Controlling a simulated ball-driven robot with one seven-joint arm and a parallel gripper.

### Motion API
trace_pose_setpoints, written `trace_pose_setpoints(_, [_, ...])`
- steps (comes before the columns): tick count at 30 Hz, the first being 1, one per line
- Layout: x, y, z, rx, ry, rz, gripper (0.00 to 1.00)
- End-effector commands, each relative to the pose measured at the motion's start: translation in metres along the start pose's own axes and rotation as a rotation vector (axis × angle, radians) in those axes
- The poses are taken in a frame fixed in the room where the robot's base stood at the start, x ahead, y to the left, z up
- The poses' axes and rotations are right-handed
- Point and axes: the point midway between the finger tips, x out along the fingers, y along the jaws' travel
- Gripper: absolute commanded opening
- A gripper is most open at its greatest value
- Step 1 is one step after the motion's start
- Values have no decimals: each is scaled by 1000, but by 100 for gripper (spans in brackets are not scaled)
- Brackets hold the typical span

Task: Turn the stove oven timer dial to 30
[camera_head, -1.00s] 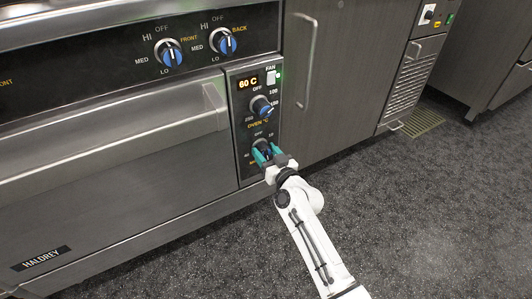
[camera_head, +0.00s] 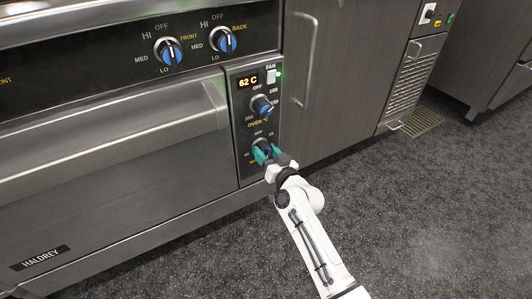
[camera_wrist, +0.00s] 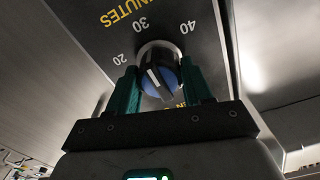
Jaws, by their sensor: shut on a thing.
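The timer dial (camera_wrist: 160,76) is a blue and black knob with a white pointer line, on the oven's control panel. In the wrist view the marks 20, 30 and 40 curve around its upper side, with yellow "MINUTES" lettering beyond. The white line slants up and left, roughly toward the gap between 20 and 30; its exact reading is hard to tell. My gripper (camera_wrist: 161,88) is shut on the dial, one teal finger on each side. In the head view my gripper (camera_head: 263,153) covers most of the dial.
The oven temperature dial (camera_head: 261,105) sits just above, below a display (camera_head: 248,81) reading 62 C and a fan switch (camera_head: 271,76). The oven door handle (camera_head: 214,105) juts out to the left. A grey cabinet (camera_head: 345,70) stands right; the floor (camera_head: 430,210) in front is clear.

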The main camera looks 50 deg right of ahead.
Motion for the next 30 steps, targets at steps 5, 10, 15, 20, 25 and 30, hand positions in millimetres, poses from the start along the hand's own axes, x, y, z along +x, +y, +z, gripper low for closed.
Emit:
trace_pose_setpoints(5, [1,0,-5,-2,9,1,54])
trace_pose_setpoints(10, [1,0,-3,-2,7,1,70])
trace_pose_setpoints(15, [0,0,-2,-2,4,1,74])
trace_pose_setpoints(20, [-2,0,-2,-2,3,1,74])
trace_pose_setpoints(25, [-19,0,-1,-2,1,1,74])
trace_pose_setpoints(30, [-50,0,-1,-2,1,1,74])
